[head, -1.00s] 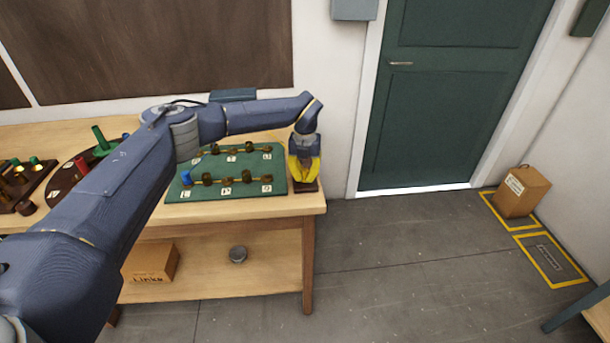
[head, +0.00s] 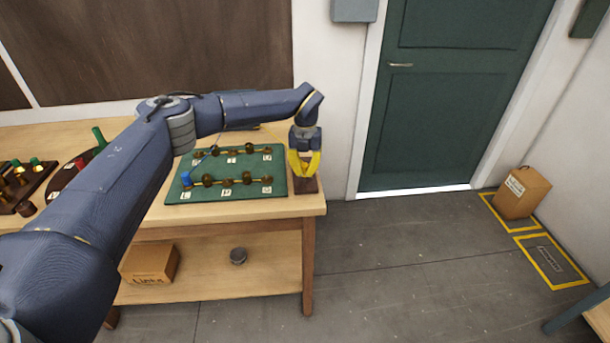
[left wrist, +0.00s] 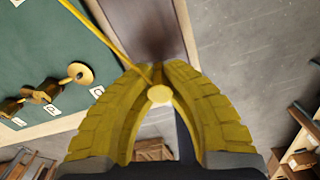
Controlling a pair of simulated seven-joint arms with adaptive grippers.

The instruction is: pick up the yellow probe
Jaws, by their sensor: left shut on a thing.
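My left gripper (head: 303,176) has yellow fingers and hangs over a dark brown block at the right end of the workbench. In the left wrist view its fingertips (left wrist: 158,74) come together on the yellow probe (left wrist: 159,95), whose round yellow end shows between the fingers. A thin yellow line runs from the fingertips toward the upper left of that view. The brown block (head: 306,187) also shows beyond the fingertips in the left wrist view (left wrist: 140,25). I cannot tell whether the probe still touches the block. My right gripper is not in view.
A green board (head: 225,188) with brass posts and a blue knob lies just left of the block. A dark round base (head: 58,180) and a brown post rack (head: 30,190) stand farther left.

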